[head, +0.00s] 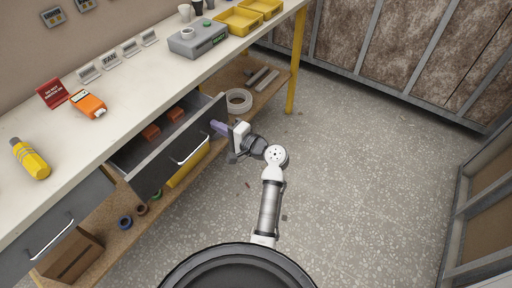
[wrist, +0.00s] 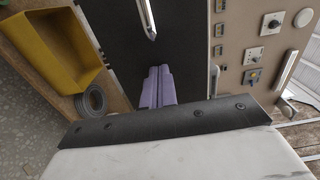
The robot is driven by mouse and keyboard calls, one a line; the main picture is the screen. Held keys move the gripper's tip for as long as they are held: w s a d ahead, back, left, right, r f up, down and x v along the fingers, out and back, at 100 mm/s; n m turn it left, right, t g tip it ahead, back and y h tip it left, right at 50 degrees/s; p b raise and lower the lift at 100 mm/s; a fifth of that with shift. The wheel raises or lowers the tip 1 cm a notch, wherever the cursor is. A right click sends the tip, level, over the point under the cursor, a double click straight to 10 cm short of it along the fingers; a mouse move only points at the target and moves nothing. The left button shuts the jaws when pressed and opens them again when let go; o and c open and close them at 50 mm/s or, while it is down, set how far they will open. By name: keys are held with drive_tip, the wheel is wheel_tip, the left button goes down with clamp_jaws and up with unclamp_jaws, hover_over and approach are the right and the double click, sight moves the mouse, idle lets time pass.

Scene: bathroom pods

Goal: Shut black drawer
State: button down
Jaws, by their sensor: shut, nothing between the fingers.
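The black drawer (head: 158,175) sticks out from under the workbench in the head view, open, with a few orange-red items (head: 160,125) inside. Its silver bar handle (head: 191,151) runs along the front panel. My gripper (head: 216,127) is at the right end of the drawer front, on its outer side, with purple fingers pointing at the panel. In the wrist view the shut, empty fingers (wrist: 158,84) lie over the dark drawer front (wrist: 112,45), below the handle (wrist: 148,18). I cannot tell whether the fingertips touch the panel.
A second drawer (head: 75,207) sits shut at the left. The workbench top (head: 135,82) carries a yellow tool, an orange device and a grey box. A lower shelf (head: 190,185) holds tape rolls and a yellow bin (head: 188,168). The speckled floor (head: 350,170) to the right is clear.

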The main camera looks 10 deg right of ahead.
drive_tip(key=b+x, duration=0.1)
drive_tip(key=x, duration=0.9)
drive_tip(key=shift+w+a+f+b, duration=0.1)
drive_tip(key=shift+w+a+b, duration=0.15)
drive_tip(key=shift+b, duration=0.15)
drive_tip(key=shift+w+a+r, duration=0.15)
drive_tip(key=shift+r, duration=0.1)
